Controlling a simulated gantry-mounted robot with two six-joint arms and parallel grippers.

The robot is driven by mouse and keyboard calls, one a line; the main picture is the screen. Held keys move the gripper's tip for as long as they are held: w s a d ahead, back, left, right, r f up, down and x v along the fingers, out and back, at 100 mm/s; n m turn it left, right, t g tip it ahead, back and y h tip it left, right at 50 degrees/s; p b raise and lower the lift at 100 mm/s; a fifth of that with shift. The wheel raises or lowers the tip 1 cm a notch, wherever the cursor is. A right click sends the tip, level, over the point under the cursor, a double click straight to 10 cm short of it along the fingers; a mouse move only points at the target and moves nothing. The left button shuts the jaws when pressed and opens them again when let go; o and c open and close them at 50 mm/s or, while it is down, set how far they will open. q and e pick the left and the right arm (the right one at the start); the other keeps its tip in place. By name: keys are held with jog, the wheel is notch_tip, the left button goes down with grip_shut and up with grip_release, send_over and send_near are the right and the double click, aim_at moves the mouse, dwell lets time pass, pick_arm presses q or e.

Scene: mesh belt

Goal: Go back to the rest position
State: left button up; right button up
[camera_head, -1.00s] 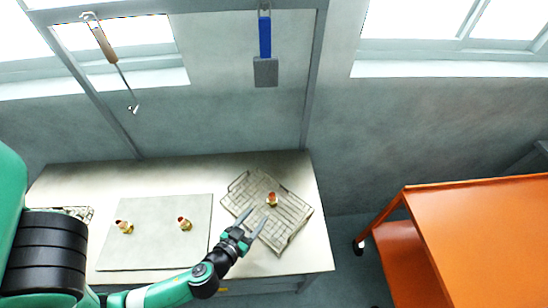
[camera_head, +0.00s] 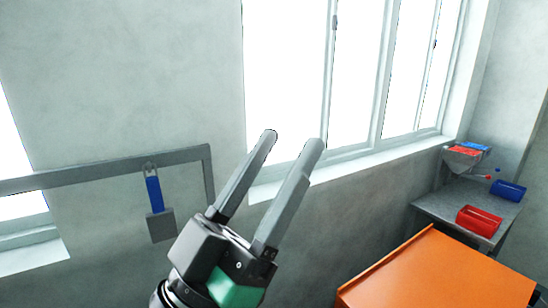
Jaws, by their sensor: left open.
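My left gripper (camera_head: 292,142) is large and close in the head view, raised in front of the wall and window. Its two grey fingers point up and to the right, spread apart, with nothing between them. The bench with the mesh tray and the small copper-coloured parts is out of view now. My right gripper is not in view.
A blue-handled tool (camera_head: 154,194) hangs from a grey rail (camera_head: 110,166) at left. An orange cart top (camera_head: 440,277) is at lower right. Behind it a grey table (camera_head: 452,210) holds a red bin (camera_head: 479,221) and a blue bin (camera_head: 508,190). Windows line the wall.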

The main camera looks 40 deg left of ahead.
pick_arm(q)
notch_tip(320, 180, up, 22)
jog(key=s+m+h+p, duration=0.1)
jog(key=p, duration=1.9)
jog(key=shift+s+d+t+h, duration=0.25)
jog(key=shift+d+t+h, duration=0.05)
jog(key=shift+d, duration=0.05)
